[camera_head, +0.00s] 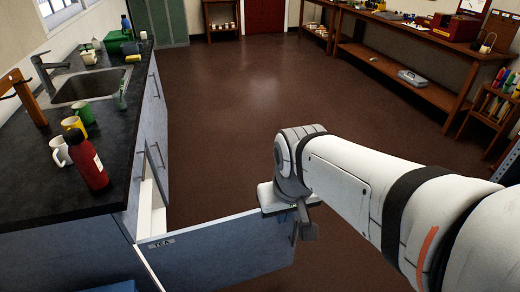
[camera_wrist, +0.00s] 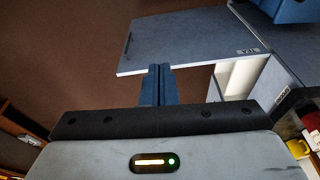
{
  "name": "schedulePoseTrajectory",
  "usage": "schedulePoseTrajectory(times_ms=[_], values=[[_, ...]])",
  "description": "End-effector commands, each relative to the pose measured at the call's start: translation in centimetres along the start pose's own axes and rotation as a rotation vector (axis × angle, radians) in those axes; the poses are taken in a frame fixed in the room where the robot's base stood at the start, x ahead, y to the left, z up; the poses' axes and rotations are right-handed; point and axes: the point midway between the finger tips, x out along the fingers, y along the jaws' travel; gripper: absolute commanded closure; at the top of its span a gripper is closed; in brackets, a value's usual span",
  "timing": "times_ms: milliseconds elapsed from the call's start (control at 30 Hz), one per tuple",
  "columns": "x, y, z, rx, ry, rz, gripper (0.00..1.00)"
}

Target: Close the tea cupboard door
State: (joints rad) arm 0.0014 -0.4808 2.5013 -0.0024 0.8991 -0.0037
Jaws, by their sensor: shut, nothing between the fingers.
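The tea cupboard door (camera_head: 215,250), a blue-grey panel with a TEA label, stands open at the end of the counter in the head view. It sticks out to the right from its hinge side. In the wrist view the door (camera_wrist: 185,38) appears upside down, with a pale edge and a dark handle near its free end. My gripper (camera_wrist: 160,68) is shut and empty. Its blue fingertips are at the door's pale top edge; I cannot tell whether they touch.
The dark counter (camera_head: 40,190) holds a red bottle (camera_head: 86,160), several mugs and a sink (camera_head: 88,86). The white inside of the cupboard (camera_wrist: 237,78) shows beside the door. The brown floor (camera_head: 230,110) beyond is clear. A workbench (camera_head: 410,50) stands at the right.

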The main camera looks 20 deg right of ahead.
Motion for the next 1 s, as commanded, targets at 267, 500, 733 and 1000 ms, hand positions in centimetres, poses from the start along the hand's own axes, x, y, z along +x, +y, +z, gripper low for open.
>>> schedulePoseTrajectory(times_ms=[267, 500, 733, 1000], values=[[5.2, 1.7, -2.2, -0.004, 0.012, -0.019, 1.00], [15.3, 6.0, -7.3, -0.037, 0.065, -0.047, 1.00], [23.7, 11.6, -11.0, -0.062, 0.124, -0.042, 1.00], [27.6, 15.1, -12.6, -0.078, 0.156, -0.029, 1.00]])
